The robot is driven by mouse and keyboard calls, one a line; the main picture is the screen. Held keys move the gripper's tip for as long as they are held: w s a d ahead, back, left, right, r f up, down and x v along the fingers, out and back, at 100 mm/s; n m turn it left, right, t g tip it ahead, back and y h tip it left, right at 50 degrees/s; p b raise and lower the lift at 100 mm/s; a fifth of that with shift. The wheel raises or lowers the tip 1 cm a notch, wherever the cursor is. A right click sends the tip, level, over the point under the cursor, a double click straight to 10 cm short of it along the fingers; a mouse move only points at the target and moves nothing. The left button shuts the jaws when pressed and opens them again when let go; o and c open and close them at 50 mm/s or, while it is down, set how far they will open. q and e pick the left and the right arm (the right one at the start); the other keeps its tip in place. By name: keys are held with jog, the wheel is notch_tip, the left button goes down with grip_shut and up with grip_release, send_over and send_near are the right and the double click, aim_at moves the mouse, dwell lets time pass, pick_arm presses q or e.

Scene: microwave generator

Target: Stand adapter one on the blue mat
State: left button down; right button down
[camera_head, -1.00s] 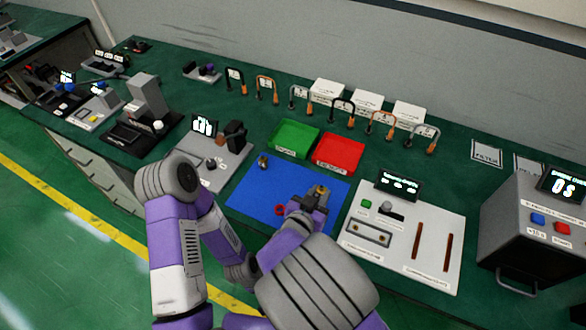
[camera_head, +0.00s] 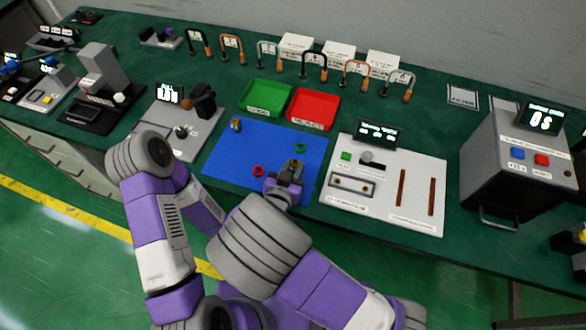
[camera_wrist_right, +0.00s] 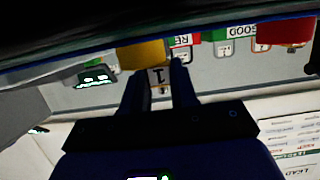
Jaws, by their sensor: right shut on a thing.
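The blue mat (camera_head: 225,165) lies flat on the green bench. My right gripper (camera_head: 290,172) is over the mat's front right part, shut on adapter one (camera_wrist_right: 158,77). In the right wrist view adapter one shows a label with a "1" and a brass-yellow end (camera_wrist_right: 143,53) between the two dark fingers (camera_wrist_right: 160,90). I cannot tell whether it touches the mat. My left gripper is not in view.
On the mat are a small grey-brown piece (camera_head: 236,125) at the back left, a red ring (camera_head: 258,171) and a green ring (camera_head: 300,148). Green (camera_head: 265,96) and red (camera_head: 313,107) trays stand behind. A white panel (camera_head: 420,170) is on the right.

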jog(key=shift+f, duration=0.1)
jog(key=c, duration=0.9)
grip_release()
jog(key=shift+s+r, duration=0.15)
jog(key=shift+r, duration=0.1)
jog(key=p+v, duration=0.3)
jog(key=v, duration=0.8)
jog(key=shift+s+a, duration=0.1)
jog(key=shift+s, duration=0.25)
